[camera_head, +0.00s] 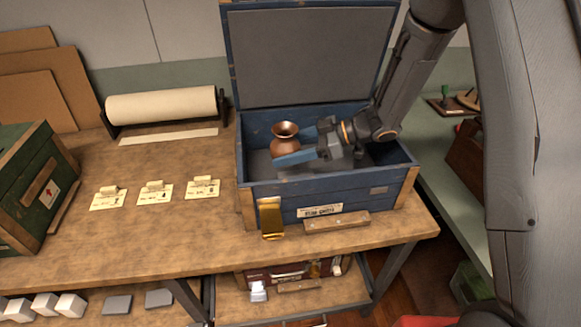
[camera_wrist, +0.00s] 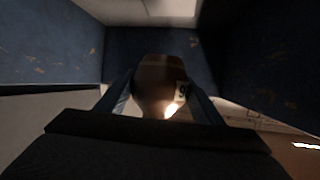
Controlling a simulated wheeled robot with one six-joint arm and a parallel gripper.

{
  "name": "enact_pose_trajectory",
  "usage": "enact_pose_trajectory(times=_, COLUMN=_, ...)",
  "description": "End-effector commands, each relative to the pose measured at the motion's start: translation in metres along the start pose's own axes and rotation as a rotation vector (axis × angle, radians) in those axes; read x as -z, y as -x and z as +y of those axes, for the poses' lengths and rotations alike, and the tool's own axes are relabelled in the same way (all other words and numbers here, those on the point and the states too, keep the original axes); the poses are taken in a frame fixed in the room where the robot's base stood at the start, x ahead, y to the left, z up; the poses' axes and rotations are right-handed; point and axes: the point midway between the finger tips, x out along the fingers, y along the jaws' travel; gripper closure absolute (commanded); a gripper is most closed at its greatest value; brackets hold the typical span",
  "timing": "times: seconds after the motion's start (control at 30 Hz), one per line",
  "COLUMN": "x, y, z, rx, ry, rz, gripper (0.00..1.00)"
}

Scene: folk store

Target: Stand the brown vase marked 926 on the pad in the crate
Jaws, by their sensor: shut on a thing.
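The brown vase (camera_head: 285,138) is upright inside the open blue crate (camera_head: 330,196), toward its left side. In the wrist view the vase (camera_wrist: 155,75) sits between the two fingers, with a white label showing a partly hidden number that begins with 9. My gripper (camera_head: 293,153) reaches in from the right and is shut on the vase. The vase's base is hidden behind the crate's front wall and the finger, so I cannot tell whether it touches the crate floor. The dark grey lining (camera_head: 258,163) shows inside; the pad cannot be told apart from it.
The crate's lid (camera_head: 310,55) stands open at the back. A gold latch (camera_head: 270,218) hangs on the front. Several paper cards (camera_head: 155,192) and a paper roll (camera_head: 160,105) lie to the left, with a green crate (camera_head: 30,185) beyond. The table's front left is clear.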

Motion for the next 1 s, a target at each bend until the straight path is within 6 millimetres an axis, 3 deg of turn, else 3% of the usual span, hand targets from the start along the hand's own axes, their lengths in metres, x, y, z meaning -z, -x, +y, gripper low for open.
enact_pose_trajectory(times=0.6, x=-0.059, y=-0.024, z=0.002, rx=-0.001, ry=-0.001, rz=0.000, gripper=0.68)
enact_pose_trajectory(times=1.0, x=-0.064, y=-0.026, z=0.003, rx=-0.002, ry=0.000, rz=0.001, gripper=0.68)
